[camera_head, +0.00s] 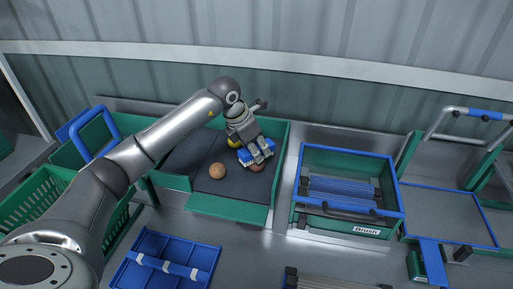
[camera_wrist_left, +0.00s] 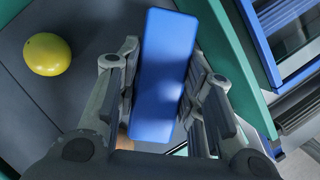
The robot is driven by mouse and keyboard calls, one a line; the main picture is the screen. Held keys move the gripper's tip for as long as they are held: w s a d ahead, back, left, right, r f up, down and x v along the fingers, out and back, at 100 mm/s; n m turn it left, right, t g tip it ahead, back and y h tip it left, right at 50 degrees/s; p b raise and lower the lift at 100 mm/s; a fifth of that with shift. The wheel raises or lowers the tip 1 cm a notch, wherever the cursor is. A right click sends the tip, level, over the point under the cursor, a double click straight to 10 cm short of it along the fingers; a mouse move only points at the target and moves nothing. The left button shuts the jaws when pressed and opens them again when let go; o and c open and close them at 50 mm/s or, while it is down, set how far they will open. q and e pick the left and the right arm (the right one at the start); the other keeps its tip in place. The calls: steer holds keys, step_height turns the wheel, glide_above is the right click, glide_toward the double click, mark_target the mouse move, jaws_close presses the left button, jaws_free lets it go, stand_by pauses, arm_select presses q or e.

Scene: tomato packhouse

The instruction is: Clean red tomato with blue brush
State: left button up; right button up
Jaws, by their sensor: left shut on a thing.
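My left gripper (camera_head: 257,153) is shut on a blue brush (camera_wrist_left: 166,75). It holds the brush over the right part of the dark-floored green tray (camera_head: 228,212). The brush's blue block also shows between the fingers in the head view (camera_head: 245,157). A reddish-brown tomato (camera_head: 257,167) lies right below the brush and is partly hidden by it. I cannot tell whether they touch. An orange-brown tomato (camera_head: 217,171) lies to the left in the tray. A yellow tomato (camera_head: 233,143) lies behind, beside the gripper; it shows whole in the left wrist view (camera_wrist_left: 47,54).
Right of the tray stands a green bin with a blue rim (camera_head: 346,149), labelled "Brush". A blue divided tray (camera_head: 166,263) lies in front. A green crate (camera_head: 41,199) stands at left. A blue-edged flat tray (camera_head: 446,214) is at right.

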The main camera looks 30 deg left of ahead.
arm_select(q)
steer(key=shift+f, duration=0.1)
steer(key=shift+w, duration=0.1)
steer(key=shift+w+d, duration=0.55)
steer(key=shift+w, duration=0.3)
steer(key=shift+s+a, duration=0.1)
steer(key=shift+s+a+b, duration=0.15)
steer(key=shift+s+a, duration=0.2)
steer(key=shift+s, duration=0.25)
steer(key=shift+s+a+b, duration=0.15)
steer(key=shift+s+a, duration=0.15)
steer(key=shift+s, duration=0.35)
steer(key=shift+s+a+b, duration=0.15)
steer(key=shift+s+a, duration=0.2)
steer(key=shift+s, duration=0.25)
steer(key=shift+w+d+f, duration=0.1)
steer(key=shift+w+d, duration=0.45)
steer(key=shift+w, duration=0.25)
steer(key=shift+w+d, duration=0.5)
steer(key=shift+w, duration=0.3)
steer(key=shift+w+d, duration=0.1)
steer(key=shift+w, duration=0.1)
steer(key=shift+c, duration=0.3)
steer(key=shift+s+f, duration=0.1)
steer(key=shift+s, duration=0.05)
